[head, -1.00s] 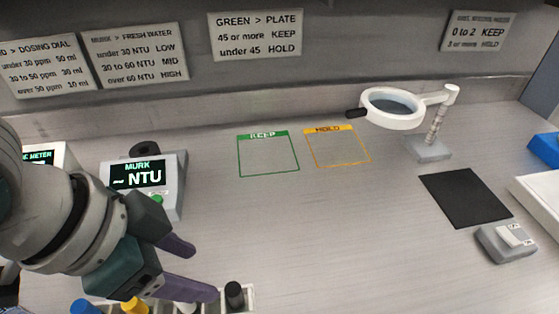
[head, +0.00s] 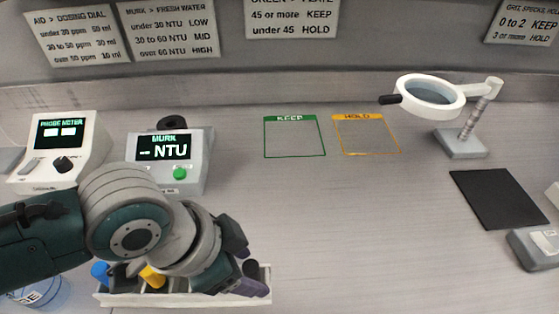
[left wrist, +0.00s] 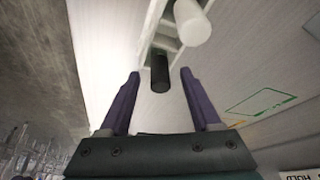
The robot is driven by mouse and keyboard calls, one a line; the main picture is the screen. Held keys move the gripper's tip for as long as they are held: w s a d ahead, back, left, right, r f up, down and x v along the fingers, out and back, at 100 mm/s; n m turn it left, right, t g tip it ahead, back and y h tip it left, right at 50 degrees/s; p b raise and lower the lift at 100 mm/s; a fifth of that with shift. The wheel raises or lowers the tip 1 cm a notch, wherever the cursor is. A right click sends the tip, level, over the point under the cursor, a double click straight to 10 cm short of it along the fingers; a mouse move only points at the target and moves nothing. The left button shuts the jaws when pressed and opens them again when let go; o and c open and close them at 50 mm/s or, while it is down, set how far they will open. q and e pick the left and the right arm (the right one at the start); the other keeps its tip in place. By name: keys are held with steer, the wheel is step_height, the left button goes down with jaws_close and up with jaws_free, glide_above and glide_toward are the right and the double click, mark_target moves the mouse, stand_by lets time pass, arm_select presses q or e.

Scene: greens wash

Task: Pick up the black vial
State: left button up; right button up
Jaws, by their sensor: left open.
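The black vial (left wrist: 160,74) stands in the white rack (left wrist: 146,40), at the end slot. In the left wrist view it shows between the two purple fingers of my left gripper (left wrist: 161,82), which are spread apart. In the head view my left gripper hangs over the right end of the rack (head: 120,299) and largely hides the vial there. My right gripper is not in view.
Blue (head: 100,272) and yellow (head: 152,277) vials stand in the rack's left part. The MURK meter (head: 168,160) and probe meter (head: 60,148) stand behind. The KEEP (head: 294,138) and HOLD (head: 367,135) outlines are empty. A magnifier (head: 432,95) and black mat (head: 500,198) are at right.

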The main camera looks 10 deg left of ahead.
arm_select(q)
steer(key=shift+c, duration=0.3)
jaws_close()
stand_by(0.3)
